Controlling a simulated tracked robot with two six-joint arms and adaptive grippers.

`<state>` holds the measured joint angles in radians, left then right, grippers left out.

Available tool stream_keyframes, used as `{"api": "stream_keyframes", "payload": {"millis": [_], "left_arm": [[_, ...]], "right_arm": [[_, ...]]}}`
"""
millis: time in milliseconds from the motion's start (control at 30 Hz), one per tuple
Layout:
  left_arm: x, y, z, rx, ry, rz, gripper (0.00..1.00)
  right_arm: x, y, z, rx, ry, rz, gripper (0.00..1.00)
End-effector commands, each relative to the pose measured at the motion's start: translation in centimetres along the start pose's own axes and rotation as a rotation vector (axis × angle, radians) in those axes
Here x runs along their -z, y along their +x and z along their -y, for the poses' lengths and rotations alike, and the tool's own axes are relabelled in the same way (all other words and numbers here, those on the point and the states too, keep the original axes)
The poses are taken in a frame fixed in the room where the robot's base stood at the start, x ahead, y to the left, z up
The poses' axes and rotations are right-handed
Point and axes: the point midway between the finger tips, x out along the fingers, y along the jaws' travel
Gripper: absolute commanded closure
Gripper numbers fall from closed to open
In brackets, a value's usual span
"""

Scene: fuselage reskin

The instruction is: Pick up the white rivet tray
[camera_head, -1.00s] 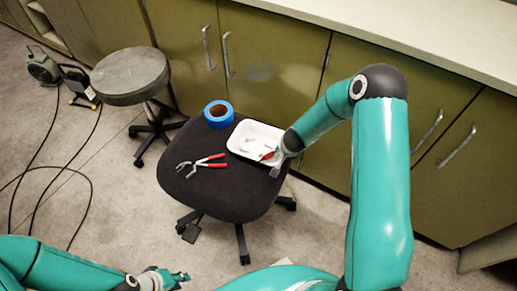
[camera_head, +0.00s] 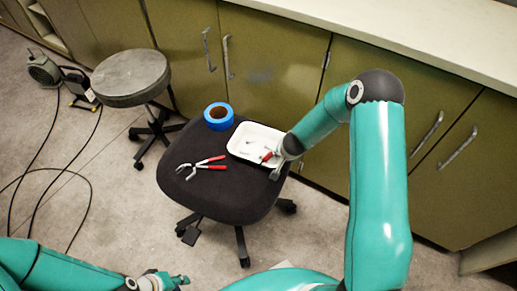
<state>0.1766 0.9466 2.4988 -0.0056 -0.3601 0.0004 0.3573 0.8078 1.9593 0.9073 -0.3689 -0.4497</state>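The white rivet tray (camera_head: 241,152) lies on the black seat of an office chair (camera_head: 225,199). It is a shallow white tray with small items and something red inside. My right gripper (camera_head: 274,168) is at the tray's right end, by the rim. Its fingers are small and partly hidden by my arm, so I cannot tell whether they are closed on the rim. My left gripper (camera_head: 181,281) is low at the bottom edge of the picture, away from the chair. Its fingers are too small to read.
Red-handled pliers (camera_head: 205,164) lie on the seat left of the tray. A blue tape roll (camera_head: 218,115) sits at the seat's back edge. A round stool (camera_head: 131,77) stands to the left. Green cabinets (camera_head: 270,70) and a counter are close behind. Cables lie on the floor at left.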

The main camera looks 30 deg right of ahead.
Motion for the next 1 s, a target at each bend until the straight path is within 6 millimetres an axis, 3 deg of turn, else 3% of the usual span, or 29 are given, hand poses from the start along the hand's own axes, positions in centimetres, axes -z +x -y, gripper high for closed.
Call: {"api": "stream_keyframes", "payload": {"millis": [133,333,1000], "left_arm": [[0.0,0.0,0.0,0.0,0.0,0.0,0.73],[0.0,0.0,0.0,0.0,0.0,0.0,0.73],[0.0,-0.06,-0.02,0.0,0.0,0.0,0.73]], "right_arm": [[0.0,0.01,-0.01,0.0,0.0,0.0,0.68],[-0.01,0.01,-0.03,-0.001,0.001,0.0,0.99],[-0.08,-0.31,0.06,-0.001,0.0,0.005,1.0]]}}
